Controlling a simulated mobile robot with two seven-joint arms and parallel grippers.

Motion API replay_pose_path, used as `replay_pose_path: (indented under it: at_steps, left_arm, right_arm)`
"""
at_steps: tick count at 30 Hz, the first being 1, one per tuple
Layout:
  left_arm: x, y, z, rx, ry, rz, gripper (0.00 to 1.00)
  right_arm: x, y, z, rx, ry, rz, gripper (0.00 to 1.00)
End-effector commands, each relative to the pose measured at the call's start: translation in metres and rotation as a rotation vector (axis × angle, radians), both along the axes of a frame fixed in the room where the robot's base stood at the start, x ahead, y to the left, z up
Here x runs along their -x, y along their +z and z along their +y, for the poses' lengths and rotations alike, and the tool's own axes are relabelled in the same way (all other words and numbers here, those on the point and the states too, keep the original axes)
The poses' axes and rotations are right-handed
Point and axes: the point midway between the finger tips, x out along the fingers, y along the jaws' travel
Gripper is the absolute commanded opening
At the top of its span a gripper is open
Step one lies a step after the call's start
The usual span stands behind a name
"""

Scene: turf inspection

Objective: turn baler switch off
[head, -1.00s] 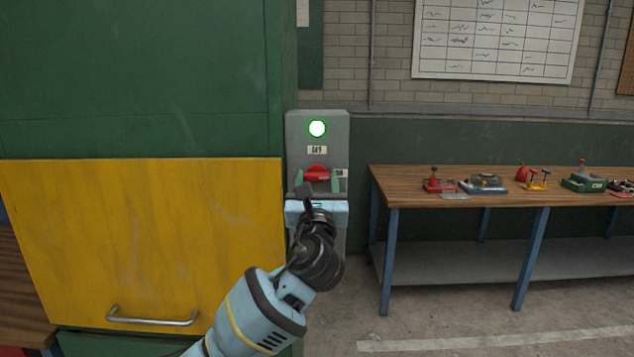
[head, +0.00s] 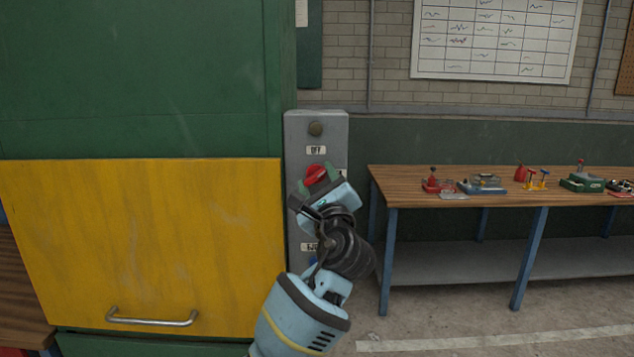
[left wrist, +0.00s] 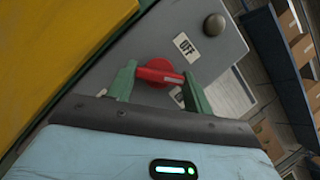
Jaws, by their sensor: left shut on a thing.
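The baler switch is a red rotary knob (head: 314,174) on a grey panel (head: 298,135) beside the green machine. My left gripper (head: 317,179) is shut on the knob, with one green finger on each side. The wrist view shows the same knob (left wrist: 158,73) between the fingers. Its handle is tilted, with its white-marked end between the OFF label (left wrist: 187,47) and a second, partly hidden label (left wrist: 178,97). The lamp (head: 315,129) above the OFF label is dark. The gripper hides part of the lower panel. My right gripper is not in view.
A yellow door (head: 150,240) with a metal handle (head: 152,320) is left of the panel. A wooden workbench (head: 400,185) with several small devices stands to the right. Floor in front of the bench is clear.

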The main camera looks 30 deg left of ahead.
Motion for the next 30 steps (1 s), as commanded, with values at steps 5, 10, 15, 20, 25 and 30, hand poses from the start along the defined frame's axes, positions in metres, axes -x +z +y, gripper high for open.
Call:
replay_pose_path:
  at_steps: [5, 10, 15, 20, 25, 30]
  left_arm:
    - [-0.0007, 0.0007, -0.0016, 0.148, 0.000, -0.088, 0.28]
    - [-0.0009, 0.0016, -0.0019, 0.287, -0.001, -0.174, 0.28]
    - [-0.0012, 0.0023, -0.0022, 0.424, 0.000, -0.257, 0.28]
    - [-0.0013, 0.0033, -0.0026, 0.543, -0.001, -0.331, 0.28]
    - [-0.0013, 0.0039, -0.0025, 0.650, 0.001, -0.397, 0.28]
    - [-0.0014, 0.0041, -0.0024, 0.728, 0.001, -0.445, 0.28]
  right_arm:
    - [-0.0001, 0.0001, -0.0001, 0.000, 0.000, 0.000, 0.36]
    - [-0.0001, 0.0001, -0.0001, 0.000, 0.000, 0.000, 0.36]
    - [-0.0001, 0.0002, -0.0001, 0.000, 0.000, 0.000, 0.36]
    - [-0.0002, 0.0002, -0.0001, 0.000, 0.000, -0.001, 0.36]
    - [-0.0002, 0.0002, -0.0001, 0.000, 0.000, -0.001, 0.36]
    - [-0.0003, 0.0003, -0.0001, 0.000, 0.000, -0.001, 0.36]
